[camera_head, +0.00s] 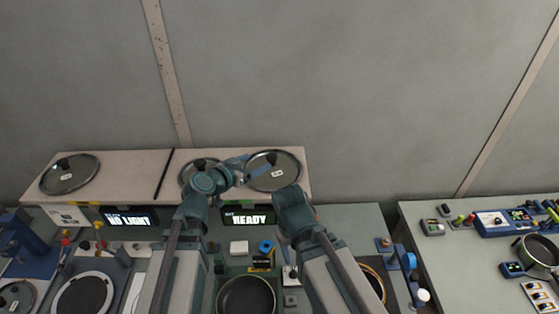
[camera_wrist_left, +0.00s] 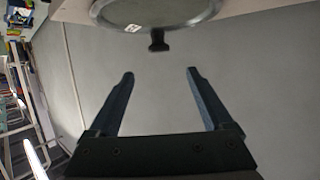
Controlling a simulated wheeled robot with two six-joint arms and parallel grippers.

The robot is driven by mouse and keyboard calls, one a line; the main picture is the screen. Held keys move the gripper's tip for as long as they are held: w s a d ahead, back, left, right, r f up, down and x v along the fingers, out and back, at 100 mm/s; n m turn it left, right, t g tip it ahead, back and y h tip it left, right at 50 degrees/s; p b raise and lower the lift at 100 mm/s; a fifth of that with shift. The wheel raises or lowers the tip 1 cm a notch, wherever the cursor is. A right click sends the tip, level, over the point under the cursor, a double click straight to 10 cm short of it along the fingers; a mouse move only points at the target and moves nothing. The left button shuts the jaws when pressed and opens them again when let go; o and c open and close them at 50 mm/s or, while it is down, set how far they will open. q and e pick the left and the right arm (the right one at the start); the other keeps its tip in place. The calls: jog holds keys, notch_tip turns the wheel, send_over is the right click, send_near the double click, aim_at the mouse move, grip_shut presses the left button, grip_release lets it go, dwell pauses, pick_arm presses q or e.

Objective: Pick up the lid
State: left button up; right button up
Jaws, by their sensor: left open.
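A round glass lid (camera_head: 286,165) with a metal rim, dark knob and small white label lies at the right end of the pale shelf. My left gripper (camera_head: 254,165) is open and empty at this lid's left side in the head view. In the left wrist view, a lid (camera_wrist_left: 180,14) shows at the top edge, partly cut off. Its black knob points toward the open fingers of my left gripper (camera_wrist_left: 160,72) and lies beyond their tips, apart from them. A second lid (camera_head: 187,172) is partly hidden by my left wrist. My right gripper's fingers cannot be made out.
A third lid (camera_head: 70,174) lies at the shelf's left end, left of a dark divider (camera_head: 164,174). Displays read "NO LIGHT" (camera_head: 131,219) and "READY" (camera_head: 248,219). A dark pan (camera_head: 246,296) stands in front. Another pan (camera_head: 540,250) is on the right table.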

aim_at(275, 155)
pick_arm(q)
jog(key=shift+w+d, duration=0.1)
jog(key=shift+w, duration=0.1)
jog(key=shift+w+d+f, duration=0.15)
jog(key=shift+w, duration=0.1)
jog(key=b+x, duration=0.3)
jog(key=x, duration=0.4)
jog(key=shift+w+f, duration=0.1)
jog(key=shift+w+d, duration=0.2)
jog(key=shift+w+d+f+b, duration=0.1)
jog(key=shift+f+b, duration=0.15)
jog(key=shift+b, duration=0.05)
jog(key=b+x, duration=0.1)
jog(key=x, duration=0.1)
jog(key=b+x, duration=0.1)
jog(key=x, duration=0.2)
jog(key=shift+f, duration=0.35)
jog(key=shift+s, duration=0.3)
grip_shut()
